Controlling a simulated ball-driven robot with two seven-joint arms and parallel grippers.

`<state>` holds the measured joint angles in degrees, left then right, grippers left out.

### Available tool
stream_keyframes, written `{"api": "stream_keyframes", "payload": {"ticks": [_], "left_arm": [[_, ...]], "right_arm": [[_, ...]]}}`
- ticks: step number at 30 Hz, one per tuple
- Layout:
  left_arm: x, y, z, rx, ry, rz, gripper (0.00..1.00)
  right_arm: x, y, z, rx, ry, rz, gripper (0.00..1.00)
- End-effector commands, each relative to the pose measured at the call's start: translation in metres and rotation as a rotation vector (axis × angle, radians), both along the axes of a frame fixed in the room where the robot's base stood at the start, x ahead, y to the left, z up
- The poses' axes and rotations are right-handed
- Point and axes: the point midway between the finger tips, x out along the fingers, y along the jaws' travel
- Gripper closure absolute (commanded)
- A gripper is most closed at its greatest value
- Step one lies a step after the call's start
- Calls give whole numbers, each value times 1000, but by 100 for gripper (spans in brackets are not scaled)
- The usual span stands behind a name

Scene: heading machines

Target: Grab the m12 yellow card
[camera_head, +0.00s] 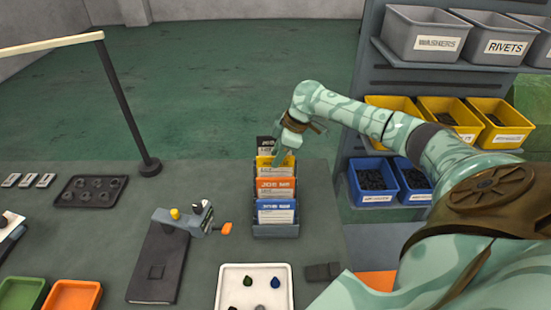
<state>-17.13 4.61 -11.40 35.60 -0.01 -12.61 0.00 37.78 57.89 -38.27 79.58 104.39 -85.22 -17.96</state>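A yellow card (265,170) stands in a dark card rack (276,231) on the table. Its printed text is too small to read, so I cannot confirm "M12". It stands behind an orange card (275,188) and a blue card (275,211), and in front of a black card (265,144). My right gripper (279,161) reaches down at the top right of the yellow card and partly covers it. I cannot tell whether its fingers touch the card or how far apart they are. My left gripper is not in view.
A white tray (229,290) with small coloured pieces lies in front of the rack. A clamp-like tool (188,222) stands to its left. A black lamp post (128,105) rises at the back left. Shelves with yellow bins (447,113) and blue bins (372,181) stand right.

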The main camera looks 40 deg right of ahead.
Motion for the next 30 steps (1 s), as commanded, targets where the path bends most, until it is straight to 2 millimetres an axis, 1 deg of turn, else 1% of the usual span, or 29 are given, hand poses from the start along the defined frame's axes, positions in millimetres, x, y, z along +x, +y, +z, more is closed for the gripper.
{"api": "stream_keyframes", "payload": {"ticks": [16,26,27,29,30], "left_arm": [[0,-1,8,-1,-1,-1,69],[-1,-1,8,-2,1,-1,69],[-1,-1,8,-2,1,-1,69],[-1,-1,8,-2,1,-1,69],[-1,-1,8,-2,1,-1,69]], "right_arm": [[0,0,-4,2,0,-1,65],[0,0,-5,1,1,0,65],[0,0,-5,1,1,0,67],[0,0,-5,1,1,0,84],[0,0,-5,0,0,0,95]]}}
